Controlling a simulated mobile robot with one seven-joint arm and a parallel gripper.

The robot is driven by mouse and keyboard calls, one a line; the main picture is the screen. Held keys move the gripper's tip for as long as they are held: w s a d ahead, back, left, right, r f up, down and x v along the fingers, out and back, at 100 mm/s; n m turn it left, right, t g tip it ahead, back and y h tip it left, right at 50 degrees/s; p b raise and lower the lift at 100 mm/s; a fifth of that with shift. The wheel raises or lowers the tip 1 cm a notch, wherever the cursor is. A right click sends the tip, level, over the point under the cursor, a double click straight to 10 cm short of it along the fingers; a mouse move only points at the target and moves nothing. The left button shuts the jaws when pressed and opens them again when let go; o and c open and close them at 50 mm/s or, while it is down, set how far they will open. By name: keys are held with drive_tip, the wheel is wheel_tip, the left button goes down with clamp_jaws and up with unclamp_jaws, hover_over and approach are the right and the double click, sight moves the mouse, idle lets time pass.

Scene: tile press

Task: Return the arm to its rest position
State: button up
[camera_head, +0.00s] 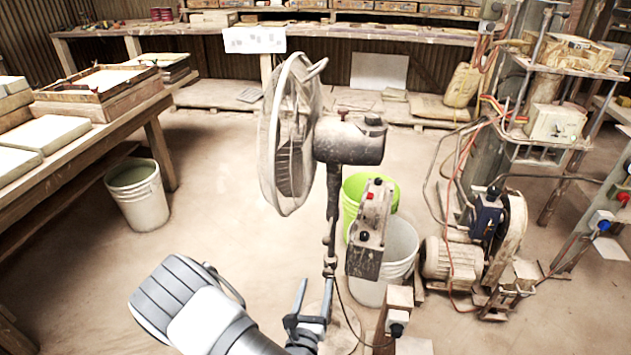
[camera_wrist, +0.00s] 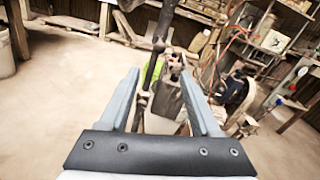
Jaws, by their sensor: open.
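My gripper (camera_head: 313,297) is low in the middle of the head view, in front of the fan's stand. In the wrist view my gripper (camera_wrist: 159,78) has its two fingers apart with nothing held between them. A dusty pedestal fan (camera_head: 290,140) stands upright close ahead. A hanging control box (camera_head: 370,228) with red and black buttons is just right of the fan's pole. In the wrist view the box (camera_wrist: 168,98) shows between the fingers, beyond them; contact cannot be told. My arm comes in from the bottom of the head view.
A green bucket (camera_head: 354,190) and a white bucket (camera_head: 401,250) stand behind the control box. A motor machine (camera_head: 440,258) with cables is at the right. A wooden bench (camera_head: 108,118) with trays and a grey bucket (camera_head: 138,200) are at the left. The floor between is clear.

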drive_tip(key=d+r+m+g+h, duration=0.7)
drive_tip(key=d+r+m+h, duration=0.3)
drive_tip(key=d+r+m, duration=0.25)
drive_tip(key=s+d+r+m+g+y, duration=0.2)
drive_tip(key=s+d+r+m+g, duration=0.75)
drive_tip(key=m, duration=0.35)
drive_tip(key=s+a+r+m+t+y, duration=0.5)
drive_tip(key=s+a+r+m+y, duration=0.3)
drive_tip(key=s+r+m+y, duration=0.3)
wheel_tip(320, 180, up, 13)
drive_tip(key=p, duration=1.3)
